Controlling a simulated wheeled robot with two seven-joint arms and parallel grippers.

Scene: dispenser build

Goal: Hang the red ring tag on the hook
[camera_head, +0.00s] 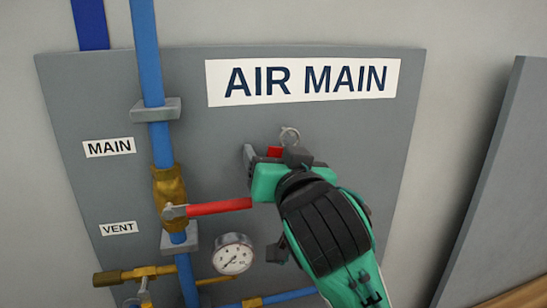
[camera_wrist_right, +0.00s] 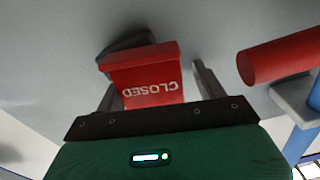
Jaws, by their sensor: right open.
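The red tag (camera_wrist_right: 143,76) marked CLOSED is between the two fingers of my right gripper (camera_wrist_right: 157,78) in the right wrist view. The fingers stand apart, with a visible gap on the right side of the tag. In the head view, my right gripper (camera_head: 272,153) is at the grey panel, below the AIR MAIN sign, and a small part of the red tag (camera_head: 274,151) shows. A pale metal ring (camera_head: 290,136) shows just above the tag. The hook is not clearly seen; I cannot tell how the ring sits on it. My left gripper is out of view.
A red valve handle (camera_head: 219,207) extends from the brass valve (camera_head: 169,196) close to the left of my right gripper. A pressure gauge (camera_head: 233,254) and blue pipe (camera_head: 149,70) are also on the grey panel (camera_head: 370,135). The panel's right side is clear.

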